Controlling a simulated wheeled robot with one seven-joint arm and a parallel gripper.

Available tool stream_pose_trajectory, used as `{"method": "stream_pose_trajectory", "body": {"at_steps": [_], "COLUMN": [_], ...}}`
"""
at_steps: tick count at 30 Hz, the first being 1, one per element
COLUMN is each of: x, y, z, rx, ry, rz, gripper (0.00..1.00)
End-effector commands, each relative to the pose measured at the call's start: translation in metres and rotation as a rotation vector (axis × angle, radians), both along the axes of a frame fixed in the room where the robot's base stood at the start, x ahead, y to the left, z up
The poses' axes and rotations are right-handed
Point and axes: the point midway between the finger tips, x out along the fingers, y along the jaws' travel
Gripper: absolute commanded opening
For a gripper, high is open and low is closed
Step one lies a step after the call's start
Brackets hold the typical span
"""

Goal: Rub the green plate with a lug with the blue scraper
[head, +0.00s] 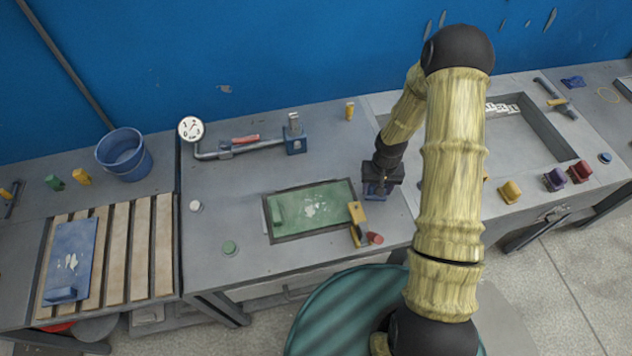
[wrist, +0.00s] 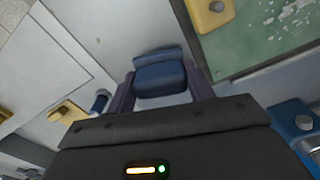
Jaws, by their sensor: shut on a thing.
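The green plate with a lug (head: 330,194) lies flat in a dark-edged recess in the middle of the bench, with white patches on it. Its green lug (head: 277,216) stands at the left end. In the wrist view part of the plate (wrist: 240,45) shows at top right. My gripper (head: 379,190) is just right of the plate, apart from it. It is shut on the blue scraper (wrist: 160,75), which sits between the two fingers (wrist: 160,88). In the head view the scraper is mostly hidden under my gripper.
A yellow block (head: 356,212) sits at the plate's right edge, with a red-ended tool (head: 374,238) near it. A gauge with a pipe (head: 190,129) and a blue clamp block (head: 295,143) stand behind. A blue plate (head: 72,255) lies on slats at left, below a blue bucket (head: 123,155).

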Motion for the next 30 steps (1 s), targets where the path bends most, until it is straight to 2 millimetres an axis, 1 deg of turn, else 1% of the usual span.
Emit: {"method": "stream_pose_trajectory", "body": {"at_steps": [13,17,20,23,30], "x": [0.000,0.000,0.000,0.000,-0.002], "y": [0.000,0.004,0.011,0.022,0.052], "z": [0.000,0.002,0.005,0.010,0.022], "rx": [0.000,0.001,0.002,0.004,0.008], "ry": [0.000,0.000,0.001,0.003,0.005], "rz": [0.002,0.061,0.183,0.371,0.913], "gripper": [0.34,0.34,0.34,0.34,0.34]}}
